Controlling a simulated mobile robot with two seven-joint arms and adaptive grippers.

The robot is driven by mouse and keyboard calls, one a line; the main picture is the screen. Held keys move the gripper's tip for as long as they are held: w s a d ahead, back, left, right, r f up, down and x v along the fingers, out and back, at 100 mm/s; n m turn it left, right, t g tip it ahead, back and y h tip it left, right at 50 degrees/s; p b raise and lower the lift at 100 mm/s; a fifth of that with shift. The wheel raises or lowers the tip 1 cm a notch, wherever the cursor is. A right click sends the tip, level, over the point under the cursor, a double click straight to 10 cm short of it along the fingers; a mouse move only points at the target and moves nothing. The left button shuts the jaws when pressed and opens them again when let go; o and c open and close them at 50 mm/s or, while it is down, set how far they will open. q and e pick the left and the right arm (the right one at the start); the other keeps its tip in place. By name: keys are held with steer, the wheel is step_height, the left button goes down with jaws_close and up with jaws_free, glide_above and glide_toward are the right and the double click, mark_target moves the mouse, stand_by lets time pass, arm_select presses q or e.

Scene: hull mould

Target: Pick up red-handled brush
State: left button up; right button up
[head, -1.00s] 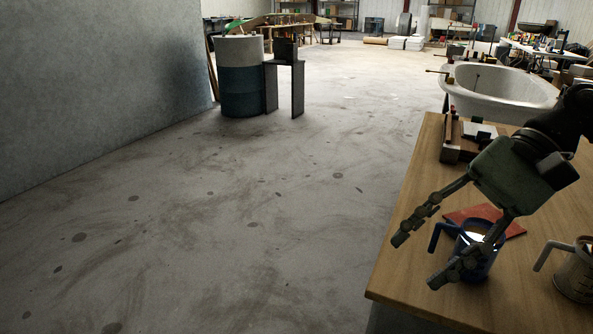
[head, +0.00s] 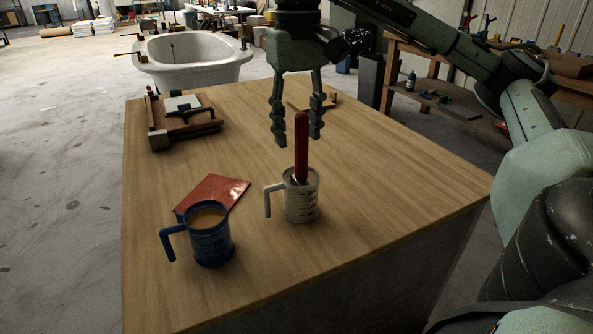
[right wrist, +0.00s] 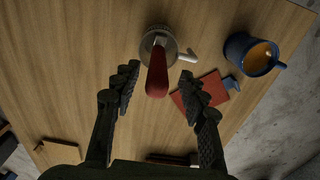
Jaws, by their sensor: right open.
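The red-handled brush (head: 301,146) stands upright in a pale measuring cup (head: 302,203) on the wooden table, its red handle rising above the rim. Its lower end is hidden inside the cup. My right gripper (head: 297,142) is open, fingers pointing down, close to the handle's upper part in the head view. In the right wrist view the handle (right wrist: 157,74) lies between and just beyond the two open fingertips (right wrist: 160,75). I cannot tell whether either finger touches it. My left gripper is not in view.
A blue jug (head: 210,236) with tan liquid stands left of the pale cup, next to a red sheet (head: 214,191). A wooden fixture (head: 183,123) sits at the table's far left. The table's right side is clear.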

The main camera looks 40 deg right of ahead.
mark_target(301, 160)
steer(key=shift+s+f, duration=0.15)
steer(key=shift+f, duration=0.35)
steer(key=shift+s+f, duration=0.15)
steer(key=shift+f, duration=0.35)
step_height(301, 160, down, 4)
steer(key=shift+s+d+f, duration=0.1)
steer(key=shift+f, duration=0.15)
jaws_close()
